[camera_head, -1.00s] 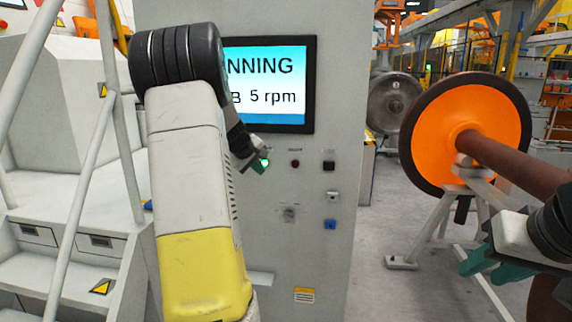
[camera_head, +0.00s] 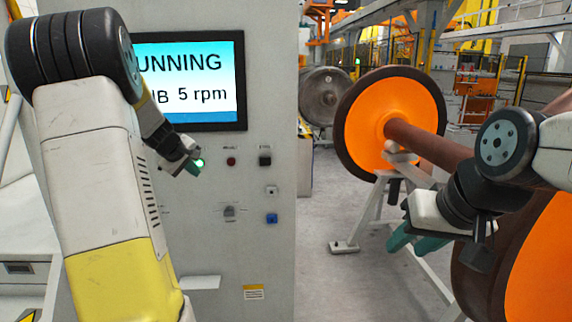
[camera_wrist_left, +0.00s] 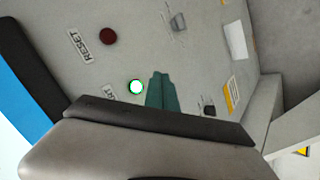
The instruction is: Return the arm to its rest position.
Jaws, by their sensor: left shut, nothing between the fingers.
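My left arm stands in front of a grey control cabinet (camera_head: 255,200) in the head view. Its left gripper (camera_head: 192,168) is shut and empty, with its teal fingertips just beside a green lit button (camera_head: 199,162). In the left wrist view the closed teal fingers (camera_wrist_left: 162,92) point at the panel next to the lit green button (camera_wrist_left: 136,87); whether they touch the panel I cannot tell. My right gripper (camera_head: 416,240) is at the right, with its two teal fingers apart and nothing seen between them.
The cabinet screen (camera_head: 190,80) reads "UNNING" and "5 rpm", partly covered by my left arm. A dark red button (camera_wrist_left: 108,36) sits by a RESET label. Grey floor (camera_head: 325,205) lies between.

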